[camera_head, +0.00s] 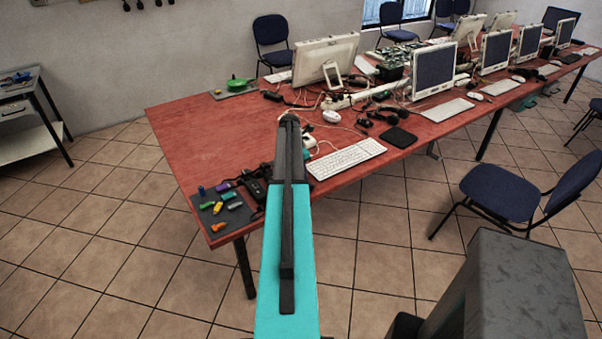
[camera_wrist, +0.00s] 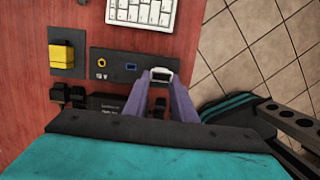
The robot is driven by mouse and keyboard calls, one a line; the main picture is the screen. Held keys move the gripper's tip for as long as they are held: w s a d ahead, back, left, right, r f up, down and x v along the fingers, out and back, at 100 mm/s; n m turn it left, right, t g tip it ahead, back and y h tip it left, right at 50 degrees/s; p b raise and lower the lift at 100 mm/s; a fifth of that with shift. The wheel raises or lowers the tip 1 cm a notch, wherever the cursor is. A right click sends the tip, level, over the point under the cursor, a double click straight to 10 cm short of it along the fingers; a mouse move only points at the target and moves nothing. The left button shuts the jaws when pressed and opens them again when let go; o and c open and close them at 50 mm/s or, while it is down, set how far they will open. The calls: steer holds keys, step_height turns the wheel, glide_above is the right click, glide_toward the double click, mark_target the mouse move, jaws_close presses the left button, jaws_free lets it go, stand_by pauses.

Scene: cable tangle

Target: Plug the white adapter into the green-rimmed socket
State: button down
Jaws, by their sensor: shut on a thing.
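In the wrist view, my gripper (camera_wrist: 160,78) is shut on the white adapter (camera_wrist: 161,74), which shows as a small pale block with a dark face between the fingertips. The gripper is over the right part of a dark socket strip (camera_wrist: 116,76). A yellow-ringed socket (camera_wrist: 101,62) and a blue-rimmed socket (camera_wrist: 131,67) show to the left of the adapter. No green rim is visible; the fingers and adapter cover part of the strip. I cannot tell whether the adapter touches the strip.
A yellow block (camera_wrist: 62,53) sits on a dark pad left of the strip. Black adapters (camera_wrist: 68,93) and a labelled black box (camera_wrist: 108,102) lie nearby. A white keyboard (camera_wrist: 141,13) is beyond. The red table's (camera_head: 205,137) right edge is close. A mat (camera_head: 233,218) holds several coloured pieces.

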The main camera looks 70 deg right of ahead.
steer(key=shift+f, duration=0.45)
stand_by(0.3)
steer(key=c, duration=1.4)
jaws_free()
steer(key=shift+r, duration=0.1)
steer(key=shift+w+a+r+b, duration=0.3)
steer(key=shift+r+b, duration=0.35)
steer(key=shift+r, duration=1.6)
steer(key=shift+w+a+r+b, duration=0.15)
steer(key=shift+a+r+b, duration=0.4)
steer(key=shift+r, duration=1.65)
steer(key=shift+w+a+r+b, duration=0.25)
steer(key=shift+r+b, duration=0.5)
steer(key=shift+r, duration=1.5)
